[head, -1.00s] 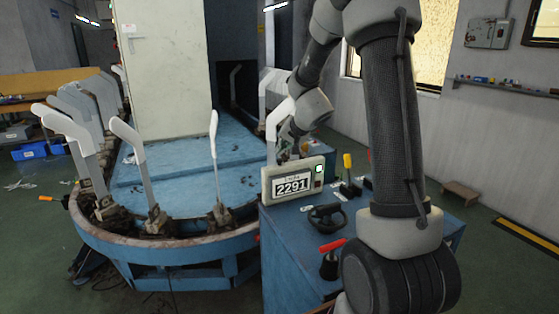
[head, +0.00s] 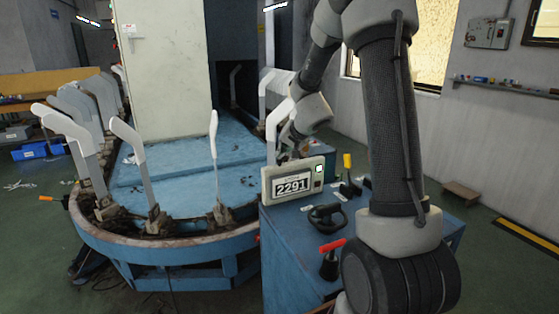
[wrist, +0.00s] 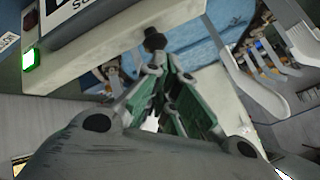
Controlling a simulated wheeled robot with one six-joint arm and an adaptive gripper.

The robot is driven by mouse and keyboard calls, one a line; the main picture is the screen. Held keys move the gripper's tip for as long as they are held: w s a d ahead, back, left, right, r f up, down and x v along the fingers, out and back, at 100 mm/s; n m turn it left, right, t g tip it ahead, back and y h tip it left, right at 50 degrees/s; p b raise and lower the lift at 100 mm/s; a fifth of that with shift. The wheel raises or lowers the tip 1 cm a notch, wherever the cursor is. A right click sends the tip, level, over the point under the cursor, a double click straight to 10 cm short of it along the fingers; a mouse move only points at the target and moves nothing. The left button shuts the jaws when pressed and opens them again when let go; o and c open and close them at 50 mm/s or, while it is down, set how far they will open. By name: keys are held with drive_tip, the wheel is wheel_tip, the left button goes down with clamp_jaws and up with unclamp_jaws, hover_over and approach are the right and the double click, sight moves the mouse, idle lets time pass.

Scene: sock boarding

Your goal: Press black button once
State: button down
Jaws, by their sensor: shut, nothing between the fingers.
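The counter box (head: 272,186) is beige with a display reading 2291 and a lit green button (head: 319,169). It stands on the blue table; its beige side (wrist: 110,48) and the green button (wrist: 30,60) fill the upper left of the wrist view. A black button-like knob (wrist: 154,40) sticks out at the far end of that side. My gripper (wrist: 166,72) is shut and empty, its fingertips just below the knob in the wrist view; I cannot tell whether they touch. In the head view, my gripper (head: 284,143) is partly hidden behind the counter box.
The blue table (head: 285,245) also holds a black handle (head: 326,217), a red-topped tool (head: 330,258) and a yellow-topped tool (head: 347,170). The blue round machine (head: 190,250) with several upright white boards (head: 127,140) stands close at the left.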

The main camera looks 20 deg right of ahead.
drive_tip(key=shift+f, duration=0.45)
idle(0.4)
drive_tip(key=shift+r, duration=1.05)
drive_tip(key=shift+r, duration=2.55)
